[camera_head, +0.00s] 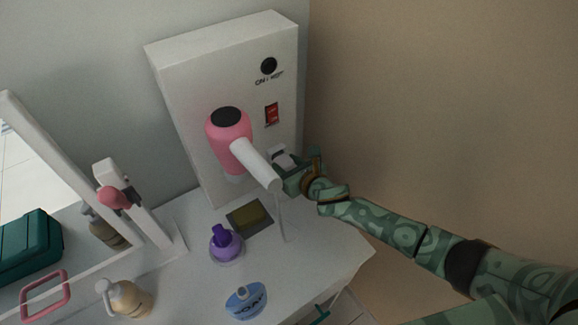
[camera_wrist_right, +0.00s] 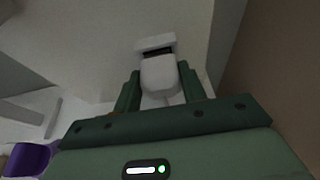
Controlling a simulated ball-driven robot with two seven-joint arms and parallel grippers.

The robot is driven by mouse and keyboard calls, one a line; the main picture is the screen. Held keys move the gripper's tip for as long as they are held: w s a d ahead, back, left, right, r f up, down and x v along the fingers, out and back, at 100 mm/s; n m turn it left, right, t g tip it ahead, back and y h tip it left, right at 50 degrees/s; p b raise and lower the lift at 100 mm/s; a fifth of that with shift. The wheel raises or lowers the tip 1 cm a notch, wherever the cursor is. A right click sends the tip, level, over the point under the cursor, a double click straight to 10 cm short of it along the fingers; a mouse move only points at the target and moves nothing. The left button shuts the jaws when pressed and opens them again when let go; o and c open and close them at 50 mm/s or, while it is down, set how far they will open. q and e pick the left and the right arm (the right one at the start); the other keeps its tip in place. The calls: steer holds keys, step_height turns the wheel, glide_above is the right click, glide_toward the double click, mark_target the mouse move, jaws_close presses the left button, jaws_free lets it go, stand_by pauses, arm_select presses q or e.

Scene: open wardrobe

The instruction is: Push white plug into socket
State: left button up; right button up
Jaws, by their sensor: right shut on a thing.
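The white plug (camera_wrist_right: 158,76) is between the two fingers of my right gripper (camera_wrist_right: 158,92), which is shut on it. In the wrist view the plug's far end is close to the pale socket (camera_wrist_right: 153,43) with a dark slot. I cannot tell whether they touch. In the head view my right gripper (camera_head: 292,172) is at the white panel's lower right, beside the socket (camera_head: 278,152), and covers most of the plug. A thin cord (camera_head: 281,222) hangs below toward the table. My left gripper is not in view.
The white panel (camera_head: 190,90) carries a red switch (camera_head: 272,113) and a pink hair dryer (camera_head: 229,128) just left of my gripper. On the white table (camera_head: 190,275) are a purple bottle (camera_head: 226,243), a blue container (camera_head: 246,301) and a beige dispenser (camera_head: 128,298). A mirror stands left.

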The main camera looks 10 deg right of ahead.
steer(key=shift+w+a, duration=0.2)
steer(key=shift+w, duration=0.2)
steer(key=o, duration=1.2)
steer(key=shift+p+v, duration=2.15)
steer(key=shift+v, duration=5.95)
steer(key=shift+r, duration=0.15)
